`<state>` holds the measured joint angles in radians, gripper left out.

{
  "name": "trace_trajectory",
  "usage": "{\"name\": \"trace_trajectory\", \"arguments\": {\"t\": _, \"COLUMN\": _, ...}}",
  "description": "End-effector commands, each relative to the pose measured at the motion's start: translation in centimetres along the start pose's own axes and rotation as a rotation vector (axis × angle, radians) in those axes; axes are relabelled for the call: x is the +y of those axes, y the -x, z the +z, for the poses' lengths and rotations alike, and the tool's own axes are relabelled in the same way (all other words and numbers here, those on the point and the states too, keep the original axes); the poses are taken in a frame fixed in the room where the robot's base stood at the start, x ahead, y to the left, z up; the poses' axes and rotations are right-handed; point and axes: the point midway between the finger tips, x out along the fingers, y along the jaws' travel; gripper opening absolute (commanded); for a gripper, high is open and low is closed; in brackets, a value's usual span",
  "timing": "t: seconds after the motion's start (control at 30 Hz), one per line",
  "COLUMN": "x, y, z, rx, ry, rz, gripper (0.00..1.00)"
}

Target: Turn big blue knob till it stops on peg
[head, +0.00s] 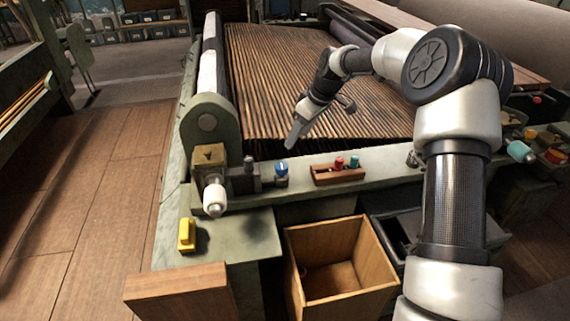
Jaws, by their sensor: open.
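A round blue knob (281,169) with a pale mark on its face sits on a dark block on the green front rail of the machine, left of centre. My gripper (293,143) hangs above and slightly right of it, apart from it, with its fingers pointing down. It is open, and nothing shows between the fingers. I cannot make out a stop peg by the knob at this size. A larger teal knob (520,152) is on the right side of the machine, away from my gripper.
A wooden holder (338,176) with red and green knobs stands right of the blue knob. A white-handled crank (214,195) and a yellow block (187,235) are at left. An open wooden box (376,254) stands below the rail. Slats (270,75) fill the machine bed behind.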

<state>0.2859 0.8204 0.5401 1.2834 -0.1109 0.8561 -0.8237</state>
Motion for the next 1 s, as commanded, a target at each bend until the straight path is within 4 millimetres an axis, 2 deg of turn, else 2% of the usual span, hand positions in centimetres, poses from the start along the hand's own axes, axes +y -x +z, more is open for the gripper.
{"name": "trace_trajectory", "arguments": {"t": 0.03, "x": -0.1, "y": -1.2, "z": 0.1, "rx": -0.001, "ry": 0.000, "rz": -0.003, "gripper": 0.55}}
{"name": "trace_trajectory", "arguments": {"t": 0.4, "x": -0.1, "y": -9.3, "z": 0.1, "rx": -0.003, "ry": 0.000, "rz": -0.003, "gripper": 0.55}}
{"name": "trace_trajectory", "arguments": {"t": 0.6, "x": -0.1, "y": -13.1, "z": 0.1, "rx": -0.002, "ry": -0.001, "rz": -0.001, "gripper": 0.55}}
{"name": "trace_trajectory", "arguments": {"t": 0.8, "x": 0.0, "y": -15.1, "z": 0.1, "rx": -0.001, "ry": -0.001, "rz": 0.000, "gripper": 0.55}}
{"name": "trace_trajectory", "arguments": {"t": 1.0, "x": -0.1, "y": -15.6, "z": 0.0, "rx": -0.001, "ry": -0.001, "rz": 0.001, "gripper": 0.55}}
